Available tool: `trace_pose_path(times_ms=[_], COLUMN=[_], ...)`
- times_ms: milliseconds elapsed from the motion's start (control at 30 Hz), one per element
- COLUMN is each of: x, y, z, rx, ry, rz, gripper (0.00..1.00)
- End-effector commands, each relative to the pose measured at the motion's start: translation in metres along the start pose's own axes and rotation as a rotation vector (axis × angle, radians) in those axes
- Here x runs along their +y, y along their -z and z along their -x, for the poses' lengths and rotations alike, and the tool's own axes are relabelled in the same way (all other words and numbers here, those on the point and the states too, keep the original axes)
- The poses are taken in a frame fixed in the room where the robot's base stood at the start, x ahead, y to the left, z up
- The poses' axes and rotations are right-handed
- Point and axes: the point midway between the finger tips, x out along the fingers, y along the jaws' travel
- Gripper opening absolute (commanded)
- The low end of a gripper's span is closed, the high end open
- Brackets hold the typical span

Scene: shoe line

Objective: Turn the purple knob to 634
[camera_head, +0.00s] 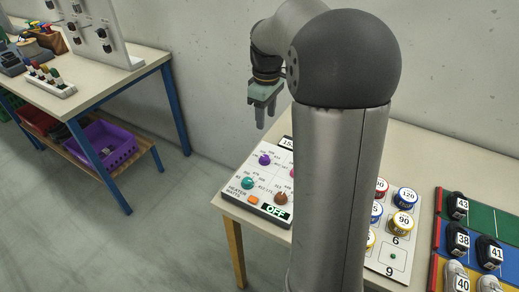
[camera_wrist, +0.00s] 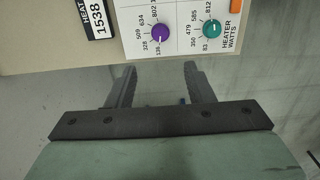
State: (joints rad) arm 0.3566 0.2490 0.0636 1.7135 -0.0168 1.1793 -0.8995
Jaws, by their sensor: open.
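The purple knob (camera_head: 264,160) is on the white heater panel (camera_head: 235,192) at the table's left end. In the wrist view the purple knob (camera_wrist: 160,33) has the printed values 138, 328, 509, 634 and 802 around it. A pale mark shows on the knob, but its exact setting is too small to tell. My gripper (camera_head: 265,113) hangs above and behind the panel, apart from the knob. In the wrist view my gripper (camera_wrist: 160,75) is open and empty, its fingers lying beyond the panel's edge, below the knob in the picture.
A teal knob (camera_wrist: 211,28) sits beside the purple one. A display (camera_wrist: 98,19) reads 1538. Numbered tins (camera_head: 402,224) and shoes (camera_head: 457,207) are at right. My arm hides part of the panel.

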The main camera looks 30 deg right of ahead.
Motion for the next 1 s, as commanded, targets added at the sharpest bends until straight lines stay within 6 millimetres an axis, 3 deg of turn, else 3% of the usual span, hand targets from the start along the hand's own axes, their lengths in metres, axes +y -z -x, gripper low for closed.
trace_pose_path(times_ms=[400, 600, 800, 1000], x=[-0.002, -0.001, -0.001, -0.001], y=[-0.001, 0.000, 0.000, 0.000], z=[-0.093, -0.128, -0.146, -0.149], rx=[-0.004, -0.003, -0.001, 0.000], ry=[0.005, 0.003, 0.001, 0.000], rz=[0.000, -0.001, -0.001, -0.001], gripper=[0.48, 0.48, 0.48, 0.48])
